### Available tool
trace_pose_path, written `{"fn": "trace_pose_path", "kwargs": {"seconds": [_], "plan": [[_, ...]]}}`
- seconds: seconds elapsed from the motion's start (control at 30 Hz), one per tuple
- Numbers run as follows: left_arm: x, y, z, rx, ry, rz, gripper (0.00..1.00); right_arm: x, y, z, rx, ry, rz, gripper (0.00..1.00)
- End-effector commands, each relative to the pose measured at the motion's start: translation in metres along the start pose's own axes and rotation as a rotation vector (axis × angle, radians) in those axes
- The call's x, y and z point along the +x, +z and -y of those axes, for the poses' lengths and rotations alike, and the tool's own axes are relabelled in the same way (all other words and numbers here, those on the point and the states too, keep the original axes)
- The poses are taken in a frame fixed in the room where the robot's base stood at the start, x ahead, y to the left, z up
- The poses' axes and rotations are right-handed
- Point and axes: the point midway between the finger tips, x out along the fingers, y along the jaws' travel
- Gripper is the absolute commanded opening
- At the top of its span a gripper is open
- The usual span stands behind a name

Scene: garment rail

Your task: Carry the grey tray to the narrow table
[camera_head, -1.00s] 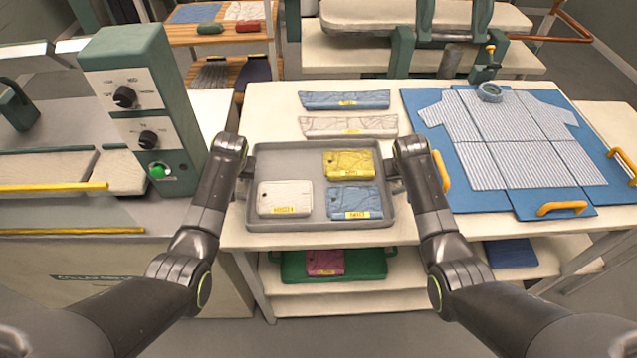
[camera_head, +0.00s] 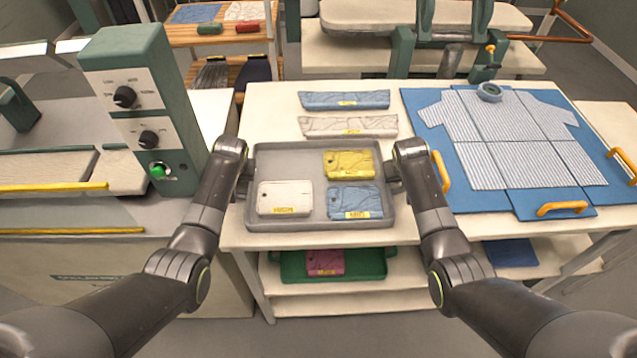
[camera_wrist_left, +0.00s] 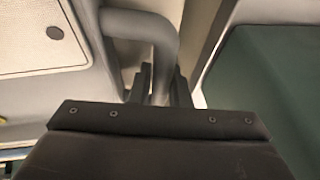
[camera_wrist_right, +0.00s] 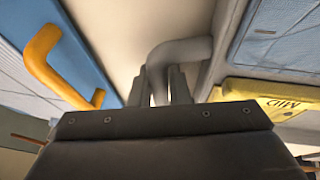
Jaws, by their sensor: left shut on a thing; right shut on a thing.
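The grey tray (camera_head: 318,226) is at the front edge of the white table, with a white folded garment (camera_head: 285,198) at its front left, a yellow one (camera_head: 349,164) at its back right and a blue one (camera_head: 355,202) at its front right. My left gripper (camera_head: 247,168) is at the tray's left side; in the left wrist view its fingers (camera_wrist_left: 160,85) are shut on the grey handle (camera_wrist_left: 150,27). My right gripper (camera_head: 393,170) is at the right side; in the right wrist view its fingers (camera_wrist_right: 165,85) are shut on the other handle (camera_wrist_right: 178,52). I cannot tell which table is the narrow one.
A blue board (camera_head: 420,125) with a striped shirt (camera_head: 510,135) and yellow handles lies right of the tray. A green control box (camera_head: 140,100) stands at the left. Two flat folded pieces (camera_head: 345,100) lie behind the tray. A green tray (camera_head: 375,265) sits on the shelf below.

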Motion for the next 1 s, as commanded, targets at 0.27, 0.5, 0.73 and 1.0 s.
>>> {"fn": "trace_pose_path", "kwargs": {"seconds": [0.27,0.5,0.73,1.0], "plan": [[-0.001,-0.001,0.0,0.0,0.0,-0.003,0.0,-0.001,-0.001,0.0,0.0,0.0,-0.002,0.0],[-0.009,-0.005,0.002,0.0,0.0,-0.003,0.0,-0.009,-0.004,-0.002,0.0,0.0,-0.002,0.0],[-0.026,-0.011,0.006,0.0,0.0,-0.003,0.0,-0.025,-0.011,-0.006,0.0,0.0,-0.002,0.0],[-0.044,-0.019,0.01,0.0,0.0,-0.003,0.0,-0.044,-0.019,-0.01,0.0,0.0,-0.002,0.0]]}}
